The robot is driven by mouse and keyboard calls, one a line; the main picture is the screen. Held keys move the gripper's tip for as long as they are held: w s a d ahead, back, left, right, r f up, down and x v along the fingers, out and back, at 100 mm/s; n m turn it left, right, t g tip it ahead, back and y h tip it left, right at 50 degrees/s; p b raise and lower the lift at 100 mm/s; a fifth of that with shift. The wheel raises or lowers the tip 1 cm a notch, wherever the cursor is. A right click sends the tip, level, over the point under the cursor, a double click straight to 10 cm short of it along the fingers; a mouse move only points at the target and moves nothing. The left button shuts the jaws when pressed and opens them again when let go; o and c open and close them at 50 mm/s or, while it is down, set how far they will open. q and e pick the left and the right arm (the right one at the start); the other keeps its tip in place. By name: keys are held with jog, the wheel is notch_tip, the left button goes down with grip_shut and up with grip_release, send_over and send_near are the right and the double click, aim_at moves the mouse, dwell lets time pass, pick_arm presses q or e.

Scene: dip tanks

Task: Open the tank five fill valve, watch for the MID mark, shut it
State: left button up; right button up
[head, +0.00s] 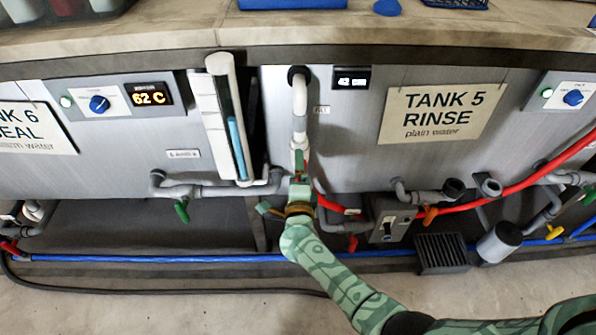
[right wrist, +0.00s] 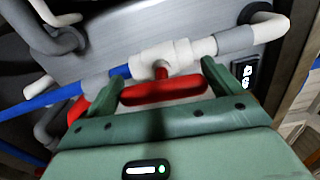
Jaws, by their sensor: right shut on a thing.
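The Tank 5 sign (head: 442,112) reads RINSE, plain water, on a grey tank front. My right gripper (head: 300,178) is at the white fill pipe (head: 300,120) left of that sign. In the right wrist view, its fingers (right wrist: 160,92) are shut on a red valve handle (right wrist: 165,90) below a white valve body (right wrist: 165,58). The handle lies roughly along the pipe. A sight tube (head: 237,125) stands left of the pipe, with blue liquid (head: 237,148) partway up. I cannot read any MID mark. My left gripper is out of view.
A small display (head: 351,78) sits right of the pipe top. Tank 6 has a knob (head: 99,104) and a 62 C display (head: 152,94). Grey drain pipes, a green handle (head: 182,212), a red hose (head: 490,195) and a blue pipe (head: 150,259) crowd the space below.

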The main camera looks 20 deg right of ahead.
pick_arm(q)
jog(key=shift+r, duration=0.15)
pick_arm(e)
jog(key=shift+s+f+n, duration=0.1)
jog(key=shift+f+n, duration=0.1)
jog(key=shift+n, duration=0.4)
jog(key=o, duration=0.7)
